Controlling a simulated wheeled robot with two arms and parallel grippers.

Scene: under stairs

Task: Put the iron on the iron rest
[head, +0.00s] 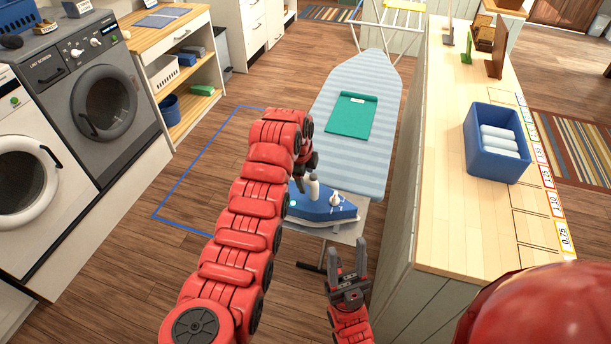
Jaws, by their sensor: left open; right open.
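The blue and white iron (322,207) is at the near end of the ironing board, over the grey metal iron rest (350,231). Its pointed end faces right. It appears to sit on the rest, but I cannot tell if its whole sole touches. My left gripper (303,180) is open, pointing down close to the iron's rear and handle; my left arm hides part of the iron's left side. I cannot tell if its fingers touch the iron. My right gripper (347,272) is open and empty, nearer than the rest and below it in the picture.
The light blue striped ironing board (330,115) carries a folded green cloth (351,115). A wooden counter (450,190) with a blue bin (497,143) stands close on the right. Washing machines (95,105) stand left. Floor outlined in blue (185,227) is clear beside my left arm.

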